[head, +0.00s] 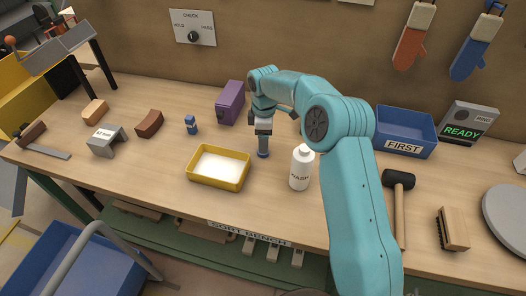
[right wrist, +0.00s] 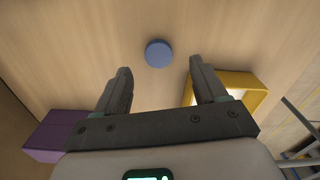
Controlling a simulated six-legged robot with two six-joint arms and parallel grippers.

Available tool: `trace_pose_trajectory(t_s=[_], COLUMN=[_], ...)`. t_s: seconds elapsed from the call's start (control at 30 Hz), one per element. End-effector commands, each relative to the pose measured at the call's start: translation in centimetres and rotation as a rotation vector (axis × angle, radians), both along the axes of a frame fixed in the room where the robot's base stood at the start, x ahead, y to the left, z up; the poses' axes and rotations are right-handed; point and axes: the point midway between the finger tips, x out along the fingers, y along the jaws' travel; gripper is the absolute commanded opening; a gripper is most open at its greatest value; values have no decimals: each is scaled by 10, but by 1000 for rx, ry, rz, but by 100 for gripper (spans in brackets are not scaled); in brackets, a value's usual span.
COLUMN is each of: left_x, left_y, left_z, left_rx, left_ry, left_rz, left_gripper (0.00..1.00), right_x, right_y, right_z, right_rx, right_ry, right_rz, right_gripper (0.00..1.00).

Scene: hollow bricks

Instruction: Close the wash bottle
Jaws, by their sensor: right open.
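The white wash bottle (head: 300,170), marked WASH, stands upright on the bench right of the yellow tray. Its top looks white; I cannot tell whether a cap is on it. In the right wrist view my right gripper (right wrist: 158,75) is open and empty. The blue round piece (right wrist: 159,53) shows there just beyond the gap between the fingertips, apart from both. The bottle is not in the wrist view. My left gripper is not in view.
The yellow tray (head: 205,183) with a white inside lies left of the bottle. A purple box (head: 230,103) stands behind. A small blue-and-white item (head: 190,125) stands farther left. A blue bin (head: 405,125) marked FIRST and a mallet (head: 398,180) are at the right.

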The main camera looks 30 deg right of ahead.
Motion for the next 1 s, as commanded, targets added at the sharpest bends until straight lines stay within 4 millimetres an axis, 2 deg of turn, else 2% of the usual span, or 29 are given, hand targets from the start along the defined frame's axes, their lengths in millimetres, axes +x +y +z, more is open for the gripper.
trace_pose_trajectory(t_s=[0.23, 0.53, 0.93, 1.0], left_x=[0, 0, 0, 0], left_y=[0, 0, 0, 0], left_z=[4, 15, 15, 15], left_rx=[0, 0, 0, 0], left_ry=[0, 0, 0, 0], left_rz=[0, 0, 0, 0], left_gripper=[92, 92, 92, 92], right_x=[0, 1, 1, 1], right_y=[-1, -2, -2, -2], right_z=[-6, -47, -52, -51], right_rx=[0, 1, 1, 1], right_ry=[4, 3, 1, 1], right_rz=[0, -1, -1, -1], right_gripper=[71, 71, 71, 48])
